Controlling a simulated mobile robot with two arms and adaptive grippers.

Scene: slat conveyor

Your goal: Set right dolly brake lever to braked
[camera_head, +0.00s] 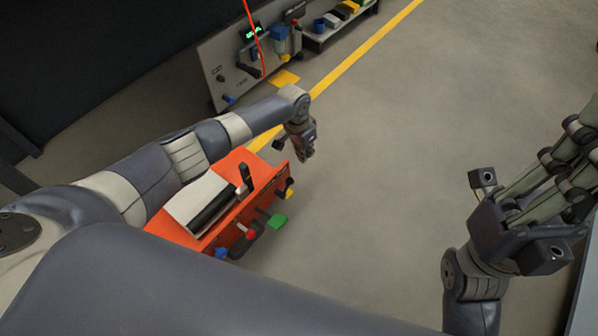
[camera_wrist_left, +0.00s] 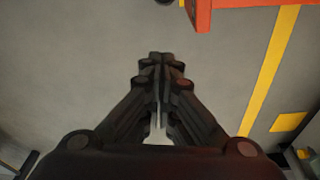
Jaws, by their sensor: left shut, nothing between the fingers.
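An orange dolly (camera_head: 268,171) stands on the floor at lower left in the head view, partly hidden by my left arm. Its side carries a green pedal-like part (camera_head: 277,221), a red knob (camera_head: 251,234) and a blue part (camera_head: 221,253); I cannot tell which is the brake lever or its setting. My left gripper (camera_head: 308,154) is shut and empty, pointing down just beyond the dolly's far right corner. In the left wrist view its fingers (camera_wrist_left: 160,60) meet over bare floor, and an orange dolly corner (camera_wrist_left: 202,17) shows at the top. My right gripper (camera_head: 545,180) is at the right, away from the dolly.
A grey panel (camera_head: 222,62) with several controls stands at the back, with a red cable (camera_head: 252,22) in front. A low shelf (camera_head: 334,30) holds coloured bins. A yellow line (camera_head: 365,55) crosses the floor. The floor right of the dolly is clear.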

